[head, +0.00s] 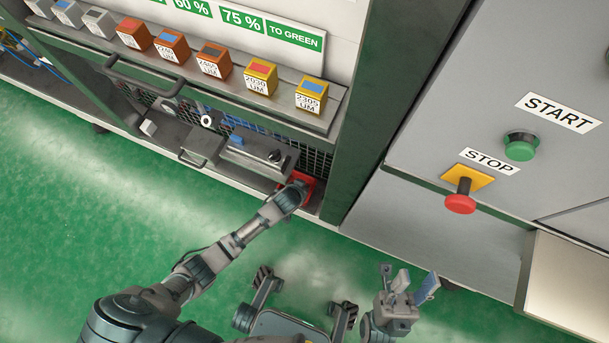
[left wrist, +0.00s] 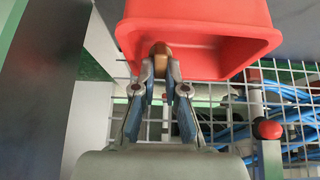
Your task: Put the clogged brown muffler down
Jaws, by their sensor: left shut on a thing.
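The brown muffler (left wrist: 160,49) shows in the left wrist view as a small brown piece between my left fingertips. My left gripper (left wrist: 160,72) is shut on it. Muffler and fingertips overlap the open mouth of a red bin (left wrist: 222,58); I cannot tell how deep inside they are. In the head view my left arm reaches to the red bin (head: 309,188) at the right end of the lower shelf, where the arm hides the muffler. My right gripper (head: 408,276) is in the lower part of the head view, fingers spread, empty, above the floor.
A row of labelled blocks (head: 213,60) stands on the upper ledge. A grey box (head: 258,155) sits on the lower shelf left of the bin. Wire mesh (left wrist: 291,78) and blue cables (left wrist: 290,115) lie around the bin. A panel holds a green start button (head: 520,147) and red stop button (head: 460,203).

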